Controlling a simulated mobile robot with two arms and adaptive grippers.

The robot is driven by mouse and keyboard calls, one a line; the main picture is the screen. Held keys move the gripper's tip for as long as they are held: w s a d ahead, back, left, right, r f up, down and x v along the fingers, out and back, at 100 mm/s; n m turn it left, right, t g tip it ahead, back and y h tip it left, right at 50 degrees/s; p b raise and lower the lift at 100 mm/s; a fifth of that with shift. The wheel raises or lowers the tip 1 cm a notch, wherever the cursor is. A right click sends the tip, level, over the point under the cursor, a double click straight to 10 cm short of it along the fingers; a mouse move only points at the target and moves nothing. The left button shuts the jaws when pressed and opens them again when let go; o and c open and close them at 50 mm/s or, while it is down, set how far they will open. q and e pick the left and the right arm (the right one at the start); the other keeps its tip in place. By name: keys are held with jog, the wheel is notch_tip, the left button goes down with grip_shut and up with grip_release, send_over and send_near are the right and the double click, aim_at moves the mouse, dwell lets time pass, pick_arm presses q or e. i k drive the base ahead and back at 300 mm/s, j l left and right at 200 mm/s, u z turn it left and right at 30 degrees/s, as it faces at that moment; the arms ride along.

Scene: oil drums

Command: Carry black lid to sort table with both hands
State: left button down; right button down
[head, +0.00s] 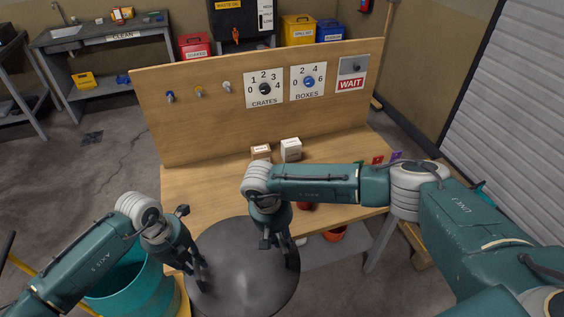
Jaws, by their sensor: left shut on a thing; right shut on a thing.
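The black lid (243,278) is a large dark round disc at the bottom centre of the head view. It overlaps the front edge of the wooden sort table (208,192) in the picture; I cannot tell whether it touches the table. My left gripper (200,278) is shut on the lid's left side. My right gripper (284,254) is shut on the lid's upper right side. The exact finger contacts are partly hidden by the grippers. The lid's lower edge is near the bottom of the view.
The table has a back board (200,130) with hooks and dials. Two small boxes (291,149) stand near the board, and a red object (305,206) is partly behind my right arm. A teal drum (128,288) stands at lower left. The tabletop's left part is clear.

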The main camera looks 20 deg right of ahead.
aim_at(227, 207)
jog(key=i, duration=0.85)
